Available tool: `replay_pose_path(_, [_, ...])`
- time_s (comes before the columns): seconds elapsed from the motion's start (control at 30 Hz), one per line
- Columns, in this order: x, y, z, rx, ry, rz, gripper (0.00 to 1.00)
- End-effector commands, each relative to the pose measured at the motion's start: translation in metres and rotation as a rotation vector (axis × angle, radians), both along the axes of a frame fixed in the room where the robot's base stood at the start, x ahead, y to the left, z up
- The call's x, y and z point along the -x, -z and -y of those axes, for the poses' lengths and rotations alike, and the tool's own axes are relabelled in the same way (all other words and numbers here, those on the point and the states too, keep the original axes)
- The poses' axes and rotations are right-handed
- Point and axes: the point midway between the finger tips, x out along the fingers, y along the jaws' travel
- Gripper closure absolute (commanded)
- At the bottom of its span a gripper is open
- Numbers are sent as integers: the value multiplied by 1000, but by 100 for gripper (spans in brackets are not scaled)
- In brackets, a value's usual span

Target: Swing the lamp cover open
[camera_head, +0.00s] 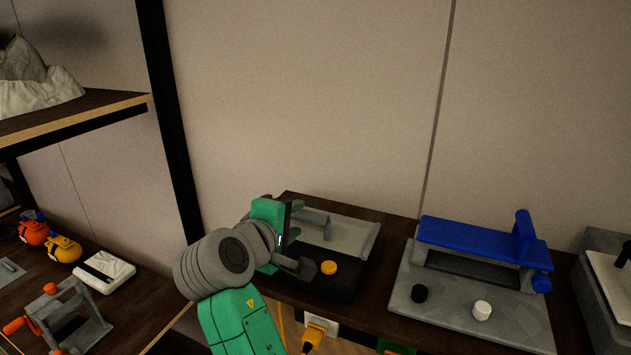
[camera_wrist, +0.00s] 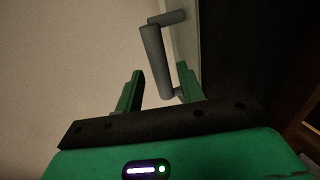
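A light grey panel (camera_head: 352,236) with a grey bar handle (camera_head: 316,217) lies on a dark base unit with a yellow button (camera_head: 328,267); it looks like the lamp cover, though no label shows this. My gripper (camera_head: 297,225) is at the left side of this unit, close to the handle. In the wrist view, my gripper (camera_wrist: 160,72) has its two green fingers apart. The grey handle (camera_wrist: 152,55) runs in the gap between the fingertips or just beyond them. I see no contact. My arm hides part of the unit's left side.
A grey box (camera_head: 604,290) stands at the far right. A shelf (camera_head: 75,113) and its dark post are at the left.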

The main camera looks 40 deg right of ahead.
Motion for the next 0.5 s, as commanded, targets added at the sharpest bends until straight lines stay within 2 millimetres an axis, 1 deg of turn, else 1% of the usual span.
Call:
replay_pose_path(0.03, [-2,5,7,1,2,0,62])
replay_pose_path(0.17, [-9,11,25,0,2,0,62])
replay_pose_path(0.2, [-10,9,25,0,0,1,66])
replay_pose_path(0.37, [-10,8,24,0,-1,1,97])
replay_pose_path(0.5, [-10,7,24,0,-1,2,98])
